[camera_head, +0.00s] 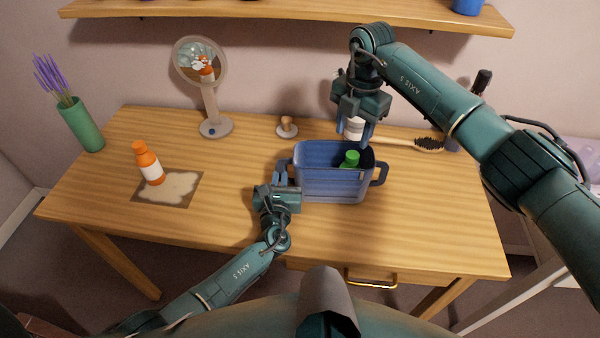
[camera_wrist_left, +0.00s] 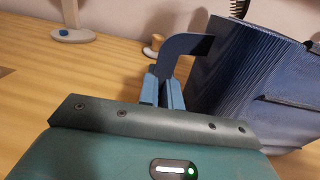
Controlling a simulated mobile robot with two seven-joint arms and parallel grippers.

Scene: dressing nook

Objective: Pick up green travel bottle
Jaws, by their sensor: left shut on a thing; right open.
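The green travel bottle (camera_head: 350,158) is inside the blue caddy (camera_head: 330,188); only its green top shows above the front wall. My left gripper (camera_head: 281,176) is shut on the caddy's left handle. The left wrist view shows its blue fingers (camera_wrist_left: 163,90) closed at the handle (camera_wrist_left: 190,44), with the caddy wall (camera_wrist_left: 240,75) to the right. My right gripper (camera_head: 354,134) is open above the back of the caddy, pointing down, higher than the green bottle. A white object (camera_head: 354,126) shows between its fingers; I cannot tell whether it is touched.
A round mirror (camera_head: 208,95), a vase (camera_head: 80,125) and a small wooden-knobbed item (camera_head: 287,127) stand at the back. A hairbrush (camera_head: 415,143) lies right of the caddy. The front right of the table is clear.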

